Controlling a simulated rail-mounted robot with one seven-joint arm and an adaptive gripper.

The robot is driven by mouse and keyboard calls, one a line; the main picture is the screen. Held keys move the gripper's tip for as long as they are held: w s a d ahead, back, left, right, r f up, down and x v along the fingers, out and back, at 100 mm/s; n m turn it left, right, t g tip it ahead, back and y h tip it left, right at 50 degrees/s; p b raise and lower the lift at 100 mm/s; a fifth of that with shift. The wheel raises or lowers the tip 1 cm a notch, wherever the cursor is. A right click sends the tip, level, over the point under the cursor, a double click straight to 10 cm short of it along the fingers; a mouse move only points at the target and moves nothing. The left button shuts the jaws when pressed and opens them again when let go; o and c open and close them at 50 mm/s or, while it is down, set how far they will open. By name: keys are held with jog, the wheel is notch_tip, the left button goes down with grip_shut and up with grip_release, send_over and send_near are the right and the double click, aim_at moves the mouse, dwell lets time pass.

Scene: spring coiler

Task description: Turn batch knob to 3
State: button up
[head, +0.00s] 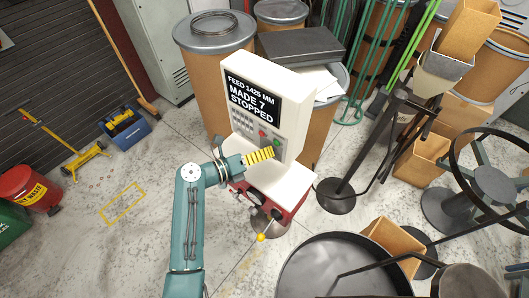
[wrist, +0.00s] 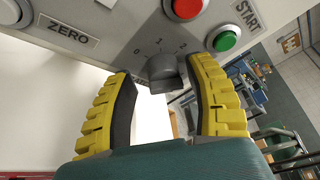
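In the head view my gripper (head: 259,155) is at the lower front of the white control box (head: 290,110), and the knob is hidden there. The screen (head: 252,94) reads FEED 1425 MM, MADE 7, STOPPED.
A red button (wrist: 185,8) and a green START button (wrist: 223,39) sit close above and right of the knob. A ZERO label (wrist: 68,33) is at the left. The red-fronted machine base (head: 275,195) lies below my gripper. A large dark pan (head: 345,268) stands in front.

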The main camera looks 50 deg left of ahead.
jog(key=shift+r, duration=0.2)
jog(key=v, duration=1.2)
